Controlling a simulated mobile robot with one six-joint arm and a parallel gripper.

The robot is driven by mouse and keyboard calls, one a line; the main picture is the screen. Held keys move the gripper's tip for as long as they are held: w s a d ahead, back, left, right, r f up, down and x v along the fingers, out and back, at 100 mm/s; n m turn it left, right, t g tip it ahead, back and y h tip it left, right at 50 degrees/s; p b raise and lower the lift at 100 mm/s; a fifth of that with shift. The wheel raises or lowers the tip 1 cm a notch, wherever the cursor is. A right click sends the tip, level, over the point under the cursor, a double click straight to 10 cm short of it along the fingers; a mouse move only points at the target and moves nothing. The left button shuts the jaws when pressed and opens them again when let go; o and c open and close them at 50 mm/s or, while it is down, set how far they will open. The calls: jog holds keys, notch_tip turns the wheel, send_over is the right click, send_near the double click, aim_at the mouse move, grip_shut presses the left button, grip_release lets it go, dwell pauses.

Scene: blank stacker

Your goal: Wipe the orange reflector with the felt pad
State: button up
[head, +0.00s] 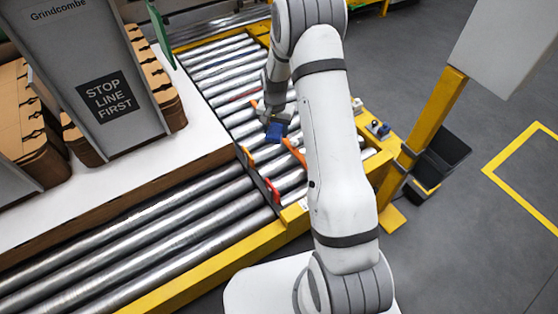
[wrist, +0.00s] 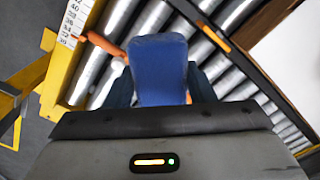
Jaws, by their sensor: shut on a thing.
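My gripper (head: 274,118) is shut on the blue felt pad (head: 276,133) and holds it above the roller conveyor. The pad fills the middle of the wrist view (wrist: 159,70), between the dark fingers.
A longer orange bar (head: 295,153) lies beside my arm and also shows left of the pad (wrist: 103,43). A yellow post (head: 432,115) with a grey panel stands right.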

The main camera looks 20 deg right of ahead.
jog(key=w+d+f+m+b, duration=0.1)
jog(key=w+f+m+b, duration=0.1)
jog(key=f+b, duration=0.4)
jog(key=w+d+f+m+b, duration=0.1)
jog(key=w+f+m+b, duration=0.2)
jog(key=f+b, duration=0.3)
jog(key=w+d+f+m+b, duration=0.1)
jog(key=w+f+m+b, duration=0.2)
jog(key=f, duration=0.9)
jog(key=shift+w+d+b, duration=0.35)
jog(key=shift+w+b, duration=0.5)
jog(key=shift+b, duration=0.75)
jog(key=shift+s+a, duration=0.3)
jog(key=shift+a, duration=0.65)
jog(key=shift+s+a, duration=0.3)
jog(key=shift+a, duration=0.65)
jog(key=shift+s+a, duration=0.3)
jog(key=shift+a, duration=0.65)
jog(key=shift+s+a, duration=0.15)
jog(key=shift+a, duration=0.4)
jog(key=shift+s+a, duration=0.15)
jog(key=shift+a, duration=0.35)
